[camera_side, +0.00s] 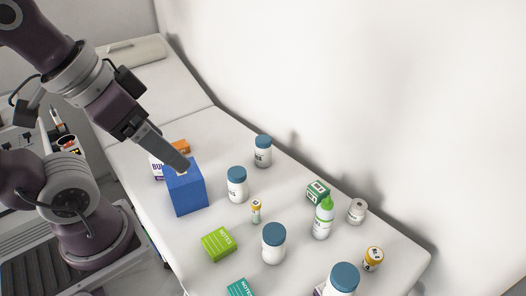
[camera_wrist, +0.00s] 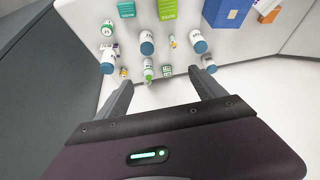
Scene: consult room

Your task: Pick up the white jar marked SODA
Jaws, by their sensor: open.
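Several white jars with blue lids stand upright on the white table. In the side view one is at the back (camera_side: 263,152), one left of the middle (camera_side: 237,187), one front of the middle (camera_side: 273,246) and one at the bottom edge (camera_side: 342,282). A small white jar with a pale lid (camera_side: 357,211) stands at right. Their lettering is too small to read, so I cannot tell which is marked SODA. My gripper (camera_side: 183,165) is above the blue box, apart from the jars. In the wrist view my gripper (camera_wrist: 160,78) is open and empty.
A blue box (camera_side: 187,190) stands below my gripper, with an orange box (camera_side: 180,147) behind it. A green-tipped bottle (camera_side: 323,218), a dark green box (camera_side: 318,191), a lime NOTES box (camera_side: 218,244) and small yellow-capped vials (camera_side: 256,211) stand among the jars. A wall bounds the back.

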